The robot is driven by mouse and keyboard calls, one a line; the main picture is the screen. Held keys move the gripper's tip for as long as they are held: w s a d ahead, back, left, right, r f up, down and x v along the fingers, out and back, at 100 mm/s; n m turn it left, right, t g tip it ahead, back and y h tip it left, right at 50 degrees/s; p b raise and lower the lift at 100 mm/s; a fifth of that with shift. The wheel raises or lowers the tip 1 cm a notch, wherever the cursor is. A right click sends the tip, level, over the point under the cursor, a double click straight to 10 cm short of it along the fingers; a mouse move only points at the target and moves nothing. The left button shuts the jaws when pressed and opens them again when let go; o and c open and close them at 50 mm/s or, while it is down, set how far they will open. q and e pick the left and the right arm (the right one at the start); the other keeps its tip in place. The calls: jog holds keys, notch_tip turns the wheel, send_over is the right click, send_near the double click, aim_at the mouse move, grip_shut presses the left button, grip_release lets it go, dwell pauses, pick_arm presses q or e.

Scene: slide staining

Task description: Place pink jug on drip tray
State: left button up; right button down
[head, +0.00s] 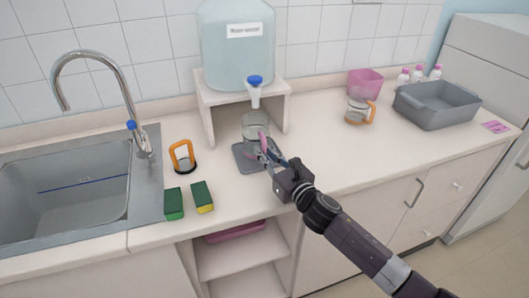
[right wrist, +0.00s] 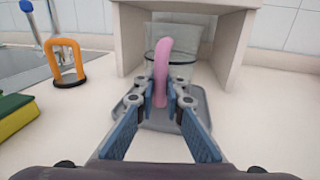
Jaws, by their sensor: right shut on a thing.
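The pink jug is a clear jug (head: 255,127) with a pink handle (right wrist: 161,72). It stands upright on or just above the grey drip tray (head: 243,160), under the tap of the water dispenser; whether its base touches the tray I cannot tell. My right gripper (head: 274,158) is shut on the pink handle, and its fingers also show in the right wrist view (right wrist: 160,100). The tray's front part (right wrist: 190,122) shows below the fingers. My left gripper is not in view.
A white stand (head: 208,100) carries the water tank (head: 235,55) with a blue-topped tap (head: 254,88). An orange-handled jug (head: 357,108), a pink container (head: 365,83) and a grey basin (head: 437,104) stand to the right. An orange-handled object (head: 182,157) and sponges (head: 173,204) lie left, beside the sink (head: 65,190).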

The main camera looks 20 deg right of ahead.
jog(key=c, duration=2)
grip_release()
jog(key=shift+f, duration=0.1)
jog(key=shift+r, duration=0.3)
jog(key=b+v, duration=0.1)
jog(key=v, duration=0.9)
jog(key=shift+s+f+b, duration=0.2)
jog(key=shift+s+b, duration=0.2)
jog(key=shift+s+d+r, duration=0.1)
jog(key=shift+s+d, duration=0.1)
jog(key=shift+s, duration=0.4)
